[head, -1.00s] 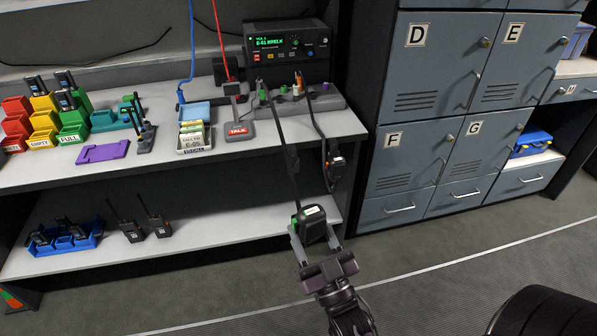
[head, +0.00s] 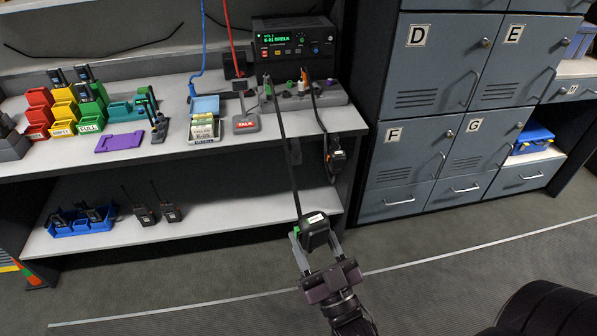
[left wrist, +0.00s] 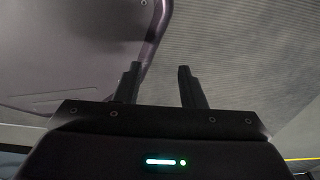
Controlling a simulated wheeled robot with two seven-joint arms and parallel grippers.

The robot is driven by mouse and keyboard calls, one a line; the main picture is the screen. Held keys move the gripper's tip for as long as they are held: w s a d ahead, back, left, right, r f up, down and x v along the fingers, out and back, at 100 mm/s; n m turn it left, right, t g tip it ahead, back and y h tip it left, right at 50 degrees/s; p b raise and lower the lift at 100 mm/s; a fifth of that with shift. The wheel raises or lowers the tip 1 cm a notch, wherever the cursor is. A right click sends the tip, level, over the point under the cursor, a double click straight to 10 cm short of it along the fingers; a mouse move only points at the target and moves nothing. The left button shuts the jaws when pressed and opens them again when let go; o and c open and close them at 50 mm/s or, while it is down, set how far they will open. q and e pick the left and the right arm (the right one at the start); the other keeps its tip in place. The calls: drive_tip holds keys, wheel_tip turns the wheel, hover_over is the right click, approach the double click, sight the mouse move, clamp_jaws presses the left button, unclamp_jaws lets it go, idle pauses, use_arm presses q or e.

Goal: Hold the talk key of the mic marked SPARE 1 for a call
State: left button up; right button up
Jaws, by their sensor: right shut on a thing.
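My right gripper (head: 315,248) is shut on a black hand mic (head: 316,232), held in front of the bench above the floor. The mic has a green part on its left side and a white label too small to read. Its dark cord (head: 285,150) runs nearly straight up to the bench, near a green plug. Whether the talk key is pressed cannot be told. My left gripper (left wrist: 160,75) shows only in the left wrist view, with its fingers apart and nothing between them.
A second mic (head: 336,158) hangs at the bench edge. A radio (head: 293,50) with a green display stands behind the cord plugs. A TALK stand (head: 246,124), colored bins (head: 60,115) and a lower shelf (head: 240,215) are to the left. Grey lockers (head: 408,150) stand right.

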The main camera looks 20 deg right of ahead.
drive_tip(key=w+a+f+n+g+y, duration=0.1)
drive_tip(key=w+a+n+y, duration=0.1)
drive_tip(key=a, duration=0.6)
drive_tip(key=w+a+f+n+g+y, duration=0.1)
drive_tip(key=w+a+f+y, duration=0.1)
drive_tip(key=a+y, duration=0.3)
drive_tip(key=a, duration=0.2)
drive_tip(key=shift+a+f+n+g+y, duration=0.15)
drive_tip(key=shift+a+n+g+y, duration=0.15)
drive_tip(key=shift+a+n, duration=0.1)
use_arm(q)
drive_tip(key=shift+c, duration=0.3)
clamp_jaws()
